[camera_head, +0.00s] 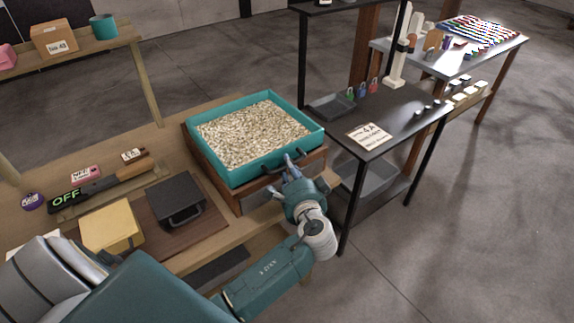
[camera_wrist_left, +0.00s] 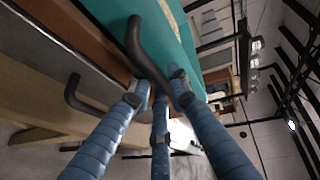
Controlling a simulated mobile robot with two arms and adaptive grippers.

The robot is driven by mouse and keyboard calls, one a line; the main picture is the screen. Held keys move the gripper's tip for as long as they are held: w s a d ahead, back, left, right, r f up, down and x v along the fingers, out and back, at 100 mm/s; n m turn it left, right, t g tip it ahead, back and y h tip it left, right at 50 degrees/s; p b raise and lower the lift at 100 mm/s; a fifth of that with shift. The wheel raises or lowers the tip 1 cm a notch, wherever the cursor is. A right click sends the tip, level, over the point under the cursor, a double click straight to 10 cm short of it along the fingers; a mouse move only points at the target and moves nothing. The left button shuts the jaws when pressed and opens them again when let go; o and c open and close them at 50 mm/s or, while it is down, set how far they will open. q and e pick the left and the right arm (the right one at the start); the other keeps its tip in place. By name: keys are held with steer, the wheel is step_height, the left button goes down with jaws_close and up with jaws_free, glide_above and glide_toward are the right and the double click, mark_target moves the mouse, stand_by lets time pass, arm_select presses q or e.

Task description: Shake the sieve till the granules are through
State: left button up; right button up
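The sieve (camera_head: 318,134) is a teal square tray full of pale granules (camera_head: 250,132). It sits level on a wooden box frame (camera_head: 238,203) at the table's right end. My left gripper (camera_head: 291,163) is at the sieve's front side. In the left wrist view its blue fingers (camera_wrist_left: 163,88) are closed around the sieve's dark bar handle (camera_wrist_left: 135,38), close against it. The teal sieve wall (camera_wrist_left: 168,18) rises behind the handle. The inside of the box frame below the sieve is hidden. My right gripper is not in view.
A dark box with a handle (camera_head: 175,200) and a yellow box (camera_head: 111,226) stand left of the frame. A black table (camera_head: 400,112) with a grey tray (camera_head: 331,106) stands close on the right. Open floor lies in front.

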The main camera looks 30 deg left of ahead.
arm_select(q)
steer(key=o, duration=0.4)
steer(key=shift+o, duration=0.2)
